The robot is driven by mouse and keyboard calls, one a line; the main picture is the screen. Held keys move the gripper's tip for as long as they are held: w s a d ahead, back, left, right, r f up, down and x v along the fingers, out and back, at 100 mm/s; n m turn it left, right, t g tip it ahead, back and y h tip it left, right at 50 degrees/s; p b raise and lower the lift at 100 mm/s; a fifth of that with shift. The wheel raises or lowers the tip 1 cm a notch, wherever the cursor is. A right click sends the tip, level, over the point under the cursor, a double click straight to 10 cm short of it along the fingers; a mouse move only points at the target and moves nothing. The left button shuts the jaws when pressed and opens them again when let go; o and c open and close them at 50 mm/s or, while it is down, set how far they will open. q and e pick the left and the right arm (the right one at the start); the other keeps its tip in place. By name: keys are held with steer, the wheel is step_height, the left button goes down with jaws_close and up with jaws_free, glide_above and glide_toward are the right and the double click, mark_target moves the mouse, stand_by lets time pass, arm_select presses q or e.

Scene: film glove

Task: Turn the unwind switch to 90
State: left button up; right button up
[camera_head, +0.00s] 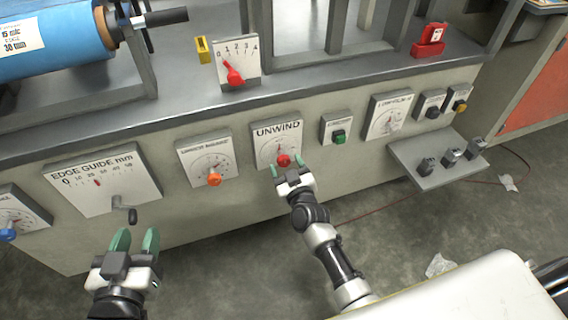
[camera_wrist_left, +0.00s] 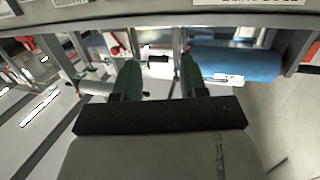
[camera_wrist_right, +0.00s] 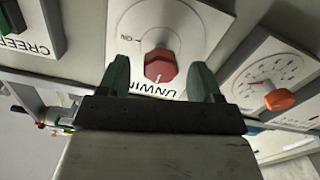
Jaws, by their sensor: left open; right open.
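The unwind panel (camera_head: 272,136) is a white plate on the front of the machine. Its red unwind switch (camera_head: 283,160) is a knob low on the plate. My right gripper (camera_head: 288,170) is open just in front of the red knob. In the right wrist view the red knob (camera_wrist_right: 160,66) sits between the two green fingertips (camera_wrist_right: 160,75), with a gap on each side. The knob carries a pale mark, and the dial print is partly hidden. My left gripper (camera_head: 135,240) is open and empty, below the edge guide panel (camera_head: 100,178).
An orange knob (camera_head: 214,179) on its dial plate is left of the unwind panel. A green button (camera_head: 339,136) is to its right. A small crank (camera_head: 124,212) hangs near my left gripper. A grey shelf (camera_head: 425,172) with several dark blocks juts out at right.

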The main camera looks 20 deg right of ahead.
arm_select(q)
steer(key=shift+w+d+r+t+h, duration=0.1)
steer(key=shift+d+r+t+h, duration=0.05)
steer(key=shift+r+t, duration=0.35)
steer(key=shift+w+d+r+t+h, duration=0.1)
steer(key=shift+r+t+h, duration=0.05)
steer(key=shift+r+t, duration=0.3)
arm_select(e)
steer(key=shift+w, duration=1.05)
steer(key=c, duration=0.9)
